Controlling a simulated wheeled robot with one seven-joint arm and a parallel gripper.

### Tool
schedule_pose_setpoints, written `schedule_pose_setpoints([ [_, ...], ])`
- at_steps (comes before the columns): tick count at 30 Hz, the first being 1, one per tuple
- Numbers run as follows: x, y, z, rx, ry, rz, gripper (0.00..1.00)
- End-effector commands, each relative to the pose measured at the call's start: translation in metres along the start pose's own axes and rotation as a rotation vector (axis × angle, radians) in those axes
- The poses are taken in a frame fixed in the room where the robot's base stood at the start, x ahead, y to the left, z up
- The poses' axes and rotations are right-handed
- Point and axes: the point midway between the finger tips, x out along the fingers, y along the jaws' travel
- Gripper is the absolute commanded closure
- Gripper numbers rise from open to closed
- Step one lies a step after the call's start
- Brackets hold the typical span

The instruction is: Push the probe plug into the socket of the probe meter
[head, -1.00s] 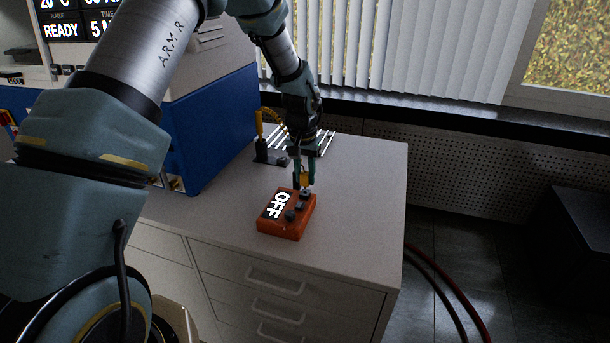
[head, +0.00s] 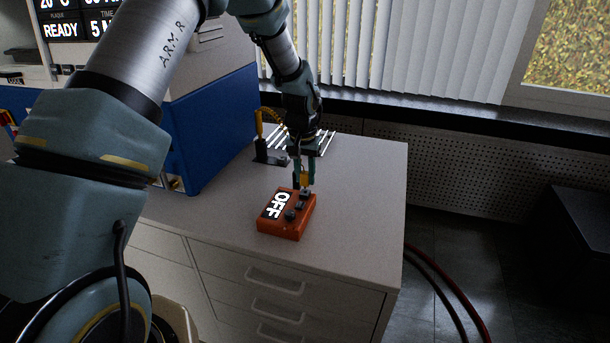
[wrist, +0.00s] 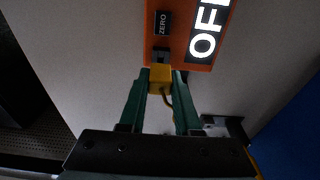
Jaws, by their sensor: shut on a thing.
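The orange probe meter (head: 284,222) lies on the cabinet top, and its display reads OFF. The meter also shows at the top of the wrist view (wrist: 153,30), with a button marked ZERO and a dark socket block (wrist: 161,54) at its near edge. My gripper (head: 304,183) points down at the meter's far end, shut on the yellow probe plug (wrist: 160,76). In the wrist view the plug sits between the green fingers, right against the socket block. How deep it sits in the socket is hidden. A yellow cable trails from the plug.
A dark stand (head: 268,152) with a coiled yellow cable stands behind the meter. A blue-sided machine (head: 210,130) is at the left. The cabinet top (head: 365,190) is clear to the right, ending at an edge.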

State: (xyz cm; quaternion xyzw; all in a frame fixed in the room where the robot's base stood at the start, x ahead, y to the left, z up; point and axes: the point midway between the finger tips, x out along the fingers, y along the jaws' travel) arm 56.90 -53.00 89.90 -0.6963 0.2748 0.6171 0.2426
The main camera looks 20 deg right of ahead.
Motion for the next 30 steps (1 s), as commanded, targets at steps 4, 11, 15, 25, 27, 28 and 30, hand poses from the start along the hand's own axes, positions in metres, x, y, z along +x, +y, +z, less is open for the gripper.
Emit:
schedule_pose_setpoints([
  [4, 0.002, 0.000, 0.000, 0.000, 0.000, 0.000, 1.00],
  [11, 0.008, 0.000, 0.001, 0.000, -0.001, 0.000, 1.00],
  [15, 0.011, 0.000, 0.002, 0.000, -0.001, 0.000, 1.00],
  [25, 0.019, 0.000, 0.002, 0.000, -0.001, 0.000, 1.00],
  [27, 0.021, 0.000, 0.003, 0.000, -0.001, 0.000, 1.00],
  [28, 0.020, 0.000, 0.002, 0.000, 0.000, 0.000, 0.66],
  [30, 0.019, 0.000, 0.002, 0.000, 0.000, 0.000, 0.58],
])
